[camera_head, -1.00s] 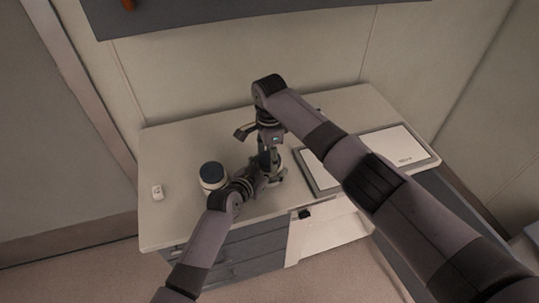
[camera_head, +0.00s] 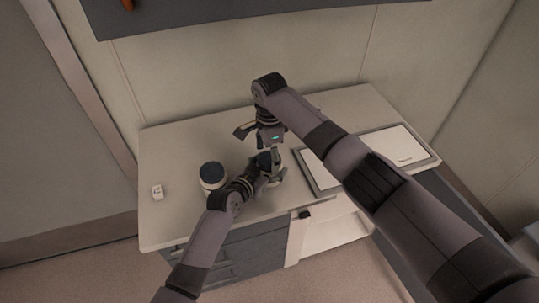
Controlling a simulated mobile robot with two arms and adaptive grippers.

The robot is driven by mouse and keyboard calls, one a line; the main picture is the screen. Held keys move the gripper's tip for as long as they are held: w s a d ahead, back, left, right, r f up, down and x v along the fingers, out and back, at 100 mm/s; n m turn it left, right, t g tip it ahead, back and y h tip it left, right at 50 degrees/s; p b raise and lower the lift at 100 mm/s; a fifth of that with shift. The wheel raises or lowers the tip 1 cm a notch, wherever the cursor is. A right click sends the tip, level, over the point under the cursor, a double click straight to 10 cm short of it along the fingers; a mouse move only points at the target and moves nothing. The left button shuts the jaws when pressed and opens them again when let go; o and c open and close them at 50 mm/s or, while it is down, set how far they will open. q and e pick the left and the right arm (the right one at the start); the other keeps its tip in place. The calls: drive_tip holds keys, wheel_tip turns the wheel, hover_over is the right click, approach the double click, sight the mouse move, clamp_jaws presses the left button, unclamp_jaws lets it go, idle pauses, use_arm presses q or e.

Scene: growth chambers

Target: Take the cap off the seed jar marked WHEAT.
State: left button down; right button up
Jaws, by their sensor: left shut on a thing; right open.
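A jar with a dark cap (camera_head: 263,160) is between my two grippers on the worktop. Its body is mostly hidden by my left gripper (camera_head: 272,180), which is shut on it from the front. My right gripper (camera_head: 273,149) is open, pointing down just above and beside the dark cap. The cap appears to be on the jar, but I cannot tell whether it is loose. A second pale jar with a dark cap (camera_head: 212,171) stands upright to the left of my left gripper. I cannot read a WHEAT mark on either jar.
A small white block (camera_head: 158,192) with a dark mark lies at the left of the worktop (camera_head: 175,150). A grey-framed white tray (camera_head: 316,178) lies at the right, partly behind my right arm. The back left of the worktop is clear.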

wheel_tip(320, 180, up, 7)
drive_tip(key=shift+r, duration=0.2)
drive_tip(key=shift+c, duration=0.4)
drive_tip(key=shift+f, duration=3.95)
drive_tip(key=shift+c, duration=0.3)
drive_tip(key=c, duration=1.1)
drive_tip(key=o, duration=1.2)
drive_tip(key=shift+o, duration=0.2)
drive_tip(key=shift+r, duration=0.15)
drive_tip(key=shift+r, duration=2.15)
use_arm(q)
drive_tip(key=shift+c, duration=1.6)
unclamp_jaws()
